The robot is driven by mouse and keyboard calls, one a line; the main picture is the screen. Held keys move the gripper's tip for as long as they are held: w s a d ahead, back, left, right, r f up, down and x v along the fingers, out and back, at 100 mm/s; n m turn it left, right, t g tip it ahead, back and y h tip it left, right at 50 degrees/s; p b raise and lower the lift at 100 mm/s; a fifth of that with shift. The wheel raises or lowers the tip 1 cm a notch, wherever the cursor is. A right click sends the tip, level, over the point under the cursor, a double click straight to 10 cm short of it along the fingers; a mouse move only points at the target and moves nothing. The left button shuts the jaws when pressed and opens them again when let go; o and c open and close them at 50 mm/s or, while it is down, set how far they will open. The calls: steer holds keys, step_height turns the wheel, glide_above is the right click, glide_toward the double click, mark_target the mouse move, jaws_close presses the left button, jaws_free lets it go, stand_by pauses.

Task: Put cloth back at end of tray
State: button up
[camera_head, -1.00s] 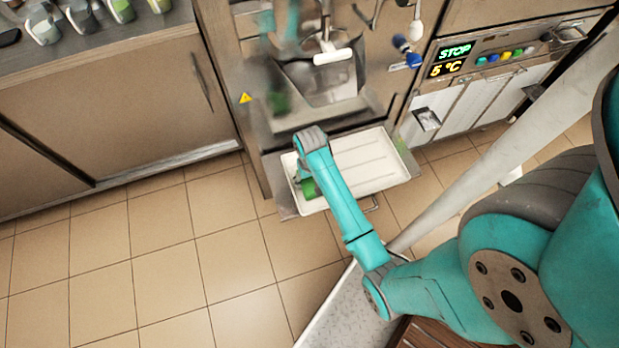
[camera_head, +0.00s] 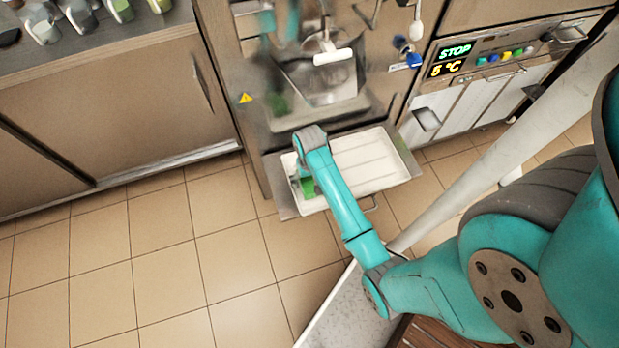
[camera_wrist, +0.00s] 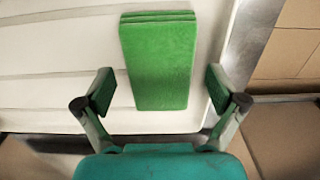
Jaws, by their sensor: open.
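A folded green cloth (camera_wrist: 158,62) lies on the white ribbed tray, near one end of it, in the wrist view. The cloth (camera_head: 308,187) also shows at the tray's left end in the head view, partly hidden by my arm. The white tray (camera_head: 370,165) rests on a metal shelf below the machine. My gripper (camera_wrist: 158,92) is open, with one finger on each side of the cloth's near part and gaps between them. In the head view the gripper is mostly hidden behind my arm.
A batch freezer with a metal chute (camera_head: 330,85) stands just above the tray. A control panel (camera_head: 470,58) reads STOP and 5 °C. Several cups (camera_head: 80,15) stand on the left counter (camera_head: 150,30). The tiled floor (camera_head: 160,250) at the left is clear.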

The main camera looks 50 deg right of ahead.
mark_target(309, 180)
step_height(309, 180, up, 12)
steer(key=s+a+f+t, duration=0.1)
steer(key=a+f, duration=0.1)
steer(key=s+a+f+n+t, duration=0.1)
steer(key=s+a+f, duration=0.1)
steer(key=s+a+f+t+h, duration=0.1)
steer(key=a+f, duration=0.1)
steer(key=a, duration=0.1)
steer(key=shift+s+a+f+n, duration=0.1)
steer(key=shift+s+f+n, duration=0.1)
steer(key=shift+s+n, duration=0.2)
steer(key=s+a+r+n+t, duration=0.3)
steer(key=s+a+r+t, duration=0.6)
steer(key=s, duration=0.4)
steer(key=s+a+r+n+t, duration=0.1)
steer(key=s+r, duration=0.2)
steer(key=r, duration=0.4)
steer(key=s+a+r+n+t+y, duration=0.1)
steer(key=s+a+r+t, duration=0.1)
steer(key=s+r, duration=0.2)
step_height(309, 180, up, 3)
steer(key=shift+f, duration=0.1)
